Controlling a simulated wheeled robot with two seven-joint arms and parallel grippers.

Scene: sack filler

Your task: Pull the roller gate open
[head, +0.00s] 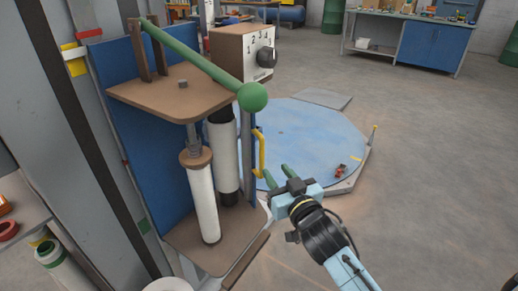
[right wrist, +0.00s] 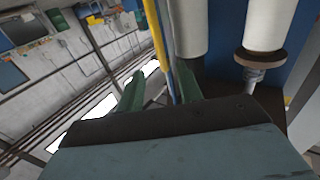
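The roller gate shows as an upright unit with a white front roller (head: 203,200) and a second white-and-black roller (head: 223,150) behind it, between brown plates. A yellow handle (head: 260,152) stands upright on its right edge. My right gripper (head: 275,170) is just below and right of the handle, its two green fingers apart and empty. In the right wrist view, the yellow handle (right wrist: 156,40) shows beyond and between the fingertips (right wrist: 160,85); whether it is within their reach I cannot tell. The rollers are at the top right there. My left gripper is not in view.
A green lever with a round knob (head: 252,97) slants above the rollers. A box with a numbered dial (head: 245,50) stands behind. A blue round platform (head: 310,140) lies on the floor to the right. A blue workbench (head: 432,47) stands far back; the floor at right is clear.

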